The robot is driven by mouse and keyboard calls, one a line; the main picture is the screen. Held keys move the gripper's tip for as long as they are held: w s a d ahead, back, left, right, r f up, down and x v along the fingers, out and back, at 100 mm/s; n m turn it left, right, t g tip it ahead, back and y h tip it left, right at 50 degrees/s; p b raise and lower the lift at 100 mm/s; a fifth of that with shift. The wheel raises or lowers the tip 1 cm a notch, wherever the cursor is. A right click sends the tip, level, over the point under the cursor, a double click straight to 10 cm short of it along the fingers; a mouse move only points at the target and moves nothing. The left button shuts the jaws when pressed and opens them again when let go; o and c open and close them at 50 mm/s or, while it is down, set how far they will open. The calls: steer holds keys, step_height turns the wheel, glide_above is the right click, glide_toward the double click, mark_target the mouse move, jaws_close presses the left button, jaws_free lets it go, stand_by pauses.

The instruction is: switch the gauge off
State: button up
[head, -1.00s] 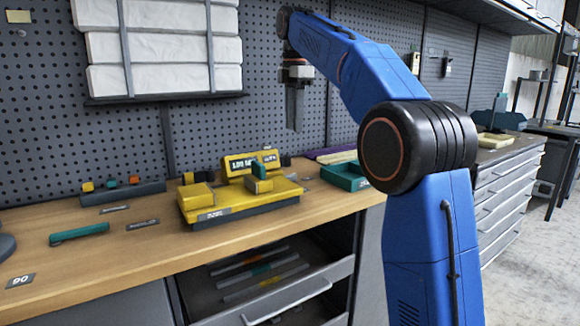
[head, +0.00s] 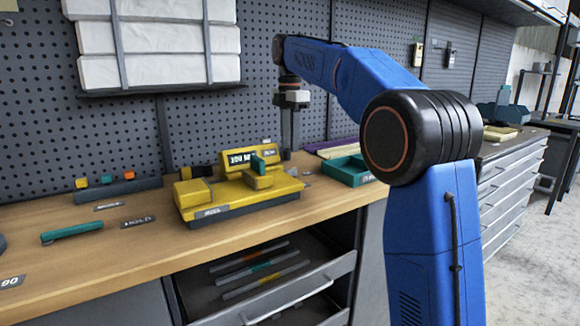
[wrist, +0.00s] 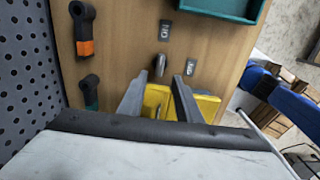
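The yellow gauge (head: 240,196), with a small lit display (head: 241,158) and a teal part (head: 258,162), sits on the wooden bench. In the wrist view its yellow body (wrist: 207,106) shows partly, behind my fingers. My gripper (head: 290,150) points down just behind the gauge's right side, near the bench top. In the wrist view my gripper (wrist: 158,98) has its two grey fingers apart, with nothing held. A small grey lever (wrist: 160,65) stands just beyond the fingertips, near two dark labels (wrist: 165,30). I cannot tell whether a finger touches it.
A teal tray (head: 345,175) lies right of the gauge. A dark rack (head: 118,190) with coloured knobs and a teal bar (head: 71,230) lie to the left. The pegboard (head: 220,120) is close behind. An open drawer (head: 285,300) juts out below the bench.

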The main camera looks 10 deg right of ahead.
mark_target(290, 173)
step_height(290, 173, down, 8)
steer(key=shift+f, duration=0.15)
stand_by(0.4)
jaws_close()
